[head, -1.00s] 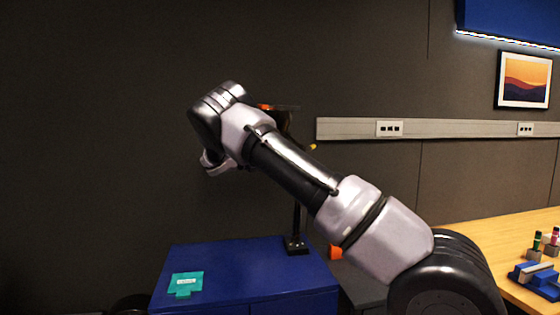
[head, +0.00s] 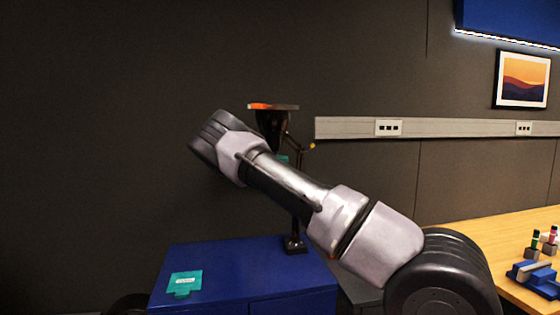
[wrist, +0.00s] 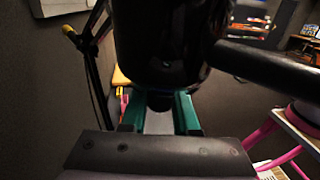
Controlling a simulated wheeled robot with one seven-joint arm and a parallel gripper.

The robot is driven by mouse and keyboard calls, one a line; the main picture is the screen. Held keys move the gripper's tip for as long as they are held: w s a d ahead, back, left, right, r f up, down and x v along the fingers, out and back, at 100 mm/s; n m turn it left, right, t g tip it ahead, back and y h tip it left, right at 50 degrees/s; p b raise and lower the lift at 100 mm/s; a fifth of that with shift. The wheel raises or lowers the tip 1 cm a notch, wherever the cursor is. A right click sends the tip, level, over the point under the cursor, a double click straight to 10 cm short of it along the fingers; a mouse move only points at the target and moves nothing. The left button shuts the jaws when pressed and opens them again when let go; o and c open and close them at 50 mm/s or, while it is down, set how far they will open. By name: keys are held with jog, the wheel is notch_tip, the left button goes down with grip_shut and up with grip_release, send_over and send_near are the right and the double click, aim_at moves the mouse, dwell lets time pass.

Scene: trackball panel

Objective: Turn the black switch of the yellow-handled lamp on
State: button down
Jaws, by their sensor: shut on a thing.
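The black lamp (head: 271,124) stands on the blue cabinet, with an orange patch on top of its head. A small yellow handle (head: 312,146) sits at its arm joint and also shows in the wrist view (wrist: 69,31). The lamp head (wrist: 165,40) fills the upper middle of the wrist view. My gripper (wrist: 160,104) has green fingers on either side of a small dark part under the head, which looks like the black switch (wrist: 160,101). The fingers are shut on it. In the head view a bit of teal finger shows just below the lamp head; my arm hides the rest.
The blue cabinet (head: 235,262) carries a teal labelled piece (head: 184,283) at its front left. A wooden table (head: 480,240) with blue holders and small bottles is at the right. The lamp's thin arm (wrist: 94,58) is close on the left in the wrist view.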

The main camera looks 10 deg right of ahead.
jog(key=c, duration=0.7)
grip_release()
jog(key=shift+w+a+r, duration=0.1)
jog(key=shift+w+a, duration=0.2)
jog(key=shift+a, duration=1.45)
jog(key=shift+w+a, duration=0.35)
jog(key=shift+a, duration=1.45)
jog(key=shift+w+a+r, duration=0.1)
jog(key=shift+w+a, duration=0.2)
jog(key=shift+a, duration=1.45)
